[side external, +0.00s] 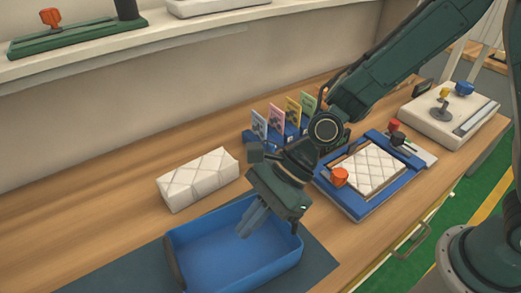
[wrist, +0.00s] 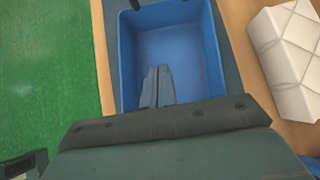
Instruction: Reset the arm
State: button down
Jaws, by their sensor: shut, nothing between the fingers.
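My gripper (side external: 248,221) hangs over the blue bin (side external: 186,262) in the side external view, fingers together and pointing down. In the wrist view my gripper (wrist: 157,75) shows shut and empty above the floor of the blue bin (wrist: 212,60). The bin looks empty where it can be seen. A white quilted block (side external: 198,179), like a mattress, lies on the table behind the bin, apart from my gripper. It also shows at the right of the wrist view (wrist: 292,60). Another white quilted pad (side external: 372,170) lies in a blue frame fixture (side external: 345,203) to the right.
A blue rack with several coloured cards (side external: 292,108) stands close behind my arm. An orange knob (side external: 340,176) rises from the fixture. A white device (side external: 450,113) stands at the far right, and a shelf (side external: 120,57) runs along the wall. The table's left is clear.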

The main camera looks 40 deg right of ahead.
jog(key=d+r+n, duration=0.1)
jog(key=d+r, duration=0.1)
jog(key=d+r+n+t+h, duration=0.1)
jog(key=d+r+n, duration=0.1)
jog(key=d, duration=0.1)
jog(key=w+d+r+n, duration=0.1)
jog(key=d+r+n, duration=0.1)
jog(key=shift+d+t+h, duration=0.25)
jog(key=shift+t+h, duration=0.05)
jog(key=shift+h, duration=0.1)
jog(key=s+d+r+n+t+h, duration=0.1)
jog(key=s+d+r+n+h, duration=0.1)
jog(key=d, duration=0.6)
jog(key=s+d+r+n+t+h, duration=0.1)
jog(key=s+d+r+n+h, duration=0.1)
jog(key=s+d+r+n, duration=0.3)
jog(key=s+d+r+n+t+h, duration=0.1)
jog(key=s+d+r+n+h, duration=0.2)
jog(key=s+d+n, duration=0.3)
jog(key=s+d, duration=0.1)
jog(key=d, duration=0.4)
jog(key=shift+d+r+t, duration=0.3)
jog(key=shift+r, duration=0.1)
